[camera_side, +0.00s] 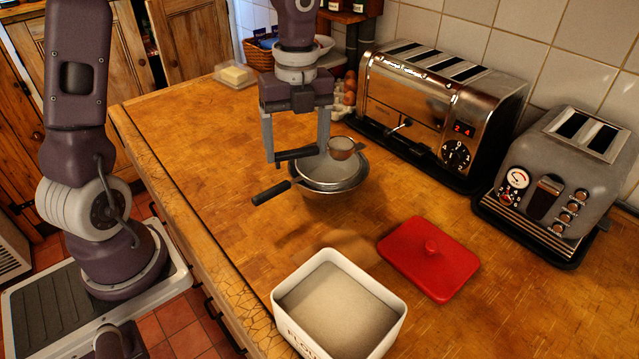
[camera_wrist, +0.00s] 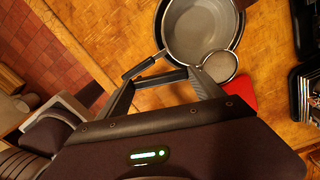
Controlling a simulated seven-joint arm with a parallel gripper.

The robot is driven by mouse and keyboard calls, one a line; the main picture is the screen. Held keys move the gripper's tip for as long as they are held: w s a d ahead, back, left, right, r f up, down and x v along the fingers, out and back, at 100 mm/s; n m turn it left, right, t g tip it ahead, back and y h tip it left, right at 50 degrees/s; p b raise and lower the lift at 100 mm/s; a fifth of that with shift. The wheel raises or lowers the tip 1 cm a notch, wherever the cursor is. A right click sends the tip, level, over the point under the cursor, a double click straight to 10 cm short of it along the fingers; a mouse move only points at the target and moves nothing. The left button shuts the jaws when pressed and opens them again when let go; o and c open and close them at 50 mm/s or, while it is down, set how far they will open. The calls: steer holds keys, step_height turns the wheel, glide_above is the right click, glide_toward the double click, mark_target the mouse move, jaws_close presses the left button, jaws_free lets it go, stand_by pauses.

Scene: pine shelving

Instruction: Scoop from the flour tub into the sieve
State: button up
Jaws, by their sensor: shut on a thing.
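My gripper (camera_side: 296,154) is shut on the dark handle of a small round scoop (camera_side: 343,148). The scoop's cup is above the right part of the sieve (camera_side: 318,186); it also shows in the wrist view (camera_wrist: 220,66). The wrist view shows the sieve from above (camera_wrist: 198,28). The white flour tub (camera_side: 392,300) stands open at the front, filled with pale flour (camera_side: 338,310).
A red lid (camera_side: 428,258) lies on the counter right of the tub. A long toaster (camera_side: 435,105) and a grey toaster (camera_side: 560,185) stand along the tiled wall. Eggs (camera_side: 349,90) and a butter dish (camera_side: 235,75) are at the back. The counter's left side is clear.

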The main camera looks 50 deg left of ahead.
steer(key=w+a+f+g+h, duration=0.2)
steer(key=a+g+h, duration=0.4)
steer(key=h, duration=1)
steer(key=shift+a+m, duration=0.3)
steer(key=shift+a, duration=0.05)
stand_by(0.9)
steer(key=d+t+y, duration=0.1)
steer(key=y, duration=0.2)
steer(key=s+d+t+y, duration=0.1)
steer(key=t+y, duration=0.1)
steer(key=y, duration=0.2)
steer(key=d+t+y, duration=0.1)
steer(key=y, duration=0.3)
steer(key=shift+s+f, duration=0.1)
steer(key=shift+s, duration=0.05)
